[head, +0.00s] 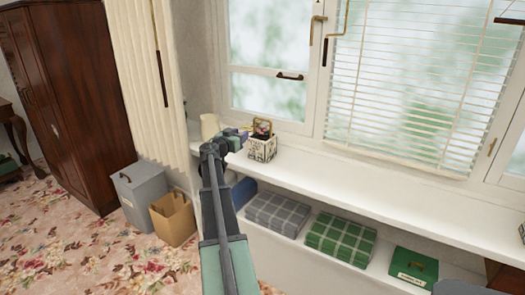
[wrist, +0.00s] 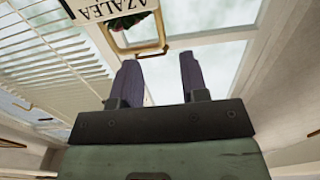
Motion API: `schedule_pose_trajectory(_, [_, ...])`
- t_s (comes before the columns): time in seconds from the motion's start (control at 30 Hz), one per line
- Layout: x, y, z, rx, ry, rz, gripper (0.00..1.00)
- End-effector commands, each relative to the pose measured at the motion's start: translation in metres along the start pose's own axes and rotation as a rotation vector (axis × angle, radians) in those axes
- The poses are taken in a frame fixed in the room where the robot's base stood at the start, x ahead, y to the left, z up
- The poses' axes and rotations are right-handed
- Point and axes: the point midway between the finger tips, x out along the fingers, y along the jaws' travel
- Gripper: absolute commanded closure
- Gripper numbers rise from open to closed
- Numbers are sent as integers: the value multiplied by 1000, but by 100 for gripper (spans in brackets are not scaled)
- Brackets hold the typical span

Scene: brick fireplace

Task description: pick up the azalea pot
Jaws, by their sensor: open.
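The azalea pot (head: 262,149) is a small white square pot with dark markings, upright on the white windowsill. A gold handle (head: 263,122) rises over it, with dark and pinkish growth inside. In the wrist view, the pot's white face reading AZALEA (wrist: 108,9) appears upside down at the top edge, mostly cut off, with the gold handle (wrist: 137,50) below it. My gripper (head: 247,136) is just left of the pot. In the wrist view my gripper (wrist: 159,60) has its two purple fingers apart and nothing between them; the handle lies just beyond their tips.
A cream cylinder (head: 209,126) stands on the sill (head: 370,183) left of the pot, behind my arm. The window and blind (head: 410,90) rise behind. Folded plaid blankets (head: 340,239) and a green box (head: 413,268) lie on the lower shelf.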

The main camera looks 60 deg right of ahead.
Motion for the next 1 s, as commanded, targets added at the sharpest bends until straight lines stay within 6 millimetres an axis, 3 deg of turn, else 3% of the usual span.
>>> schedule_pose_trajectory(0.13, [11, -1, 0, -1, -1, 2, 59])
schedule_pose_trajectory(0.33, [50, -1, 1, -2, -2, 3, 59])
schedule_pose_trajectory(0.57, [61, 0, 2, -3, -2, 2, 59])
schedule_pose_trajectory(0.8, [104, -1, 3, -3, -2, 3, 59])
schedule_pose_trajectory(1.0, [107, 1, 3, -3, -3, 2, 59])
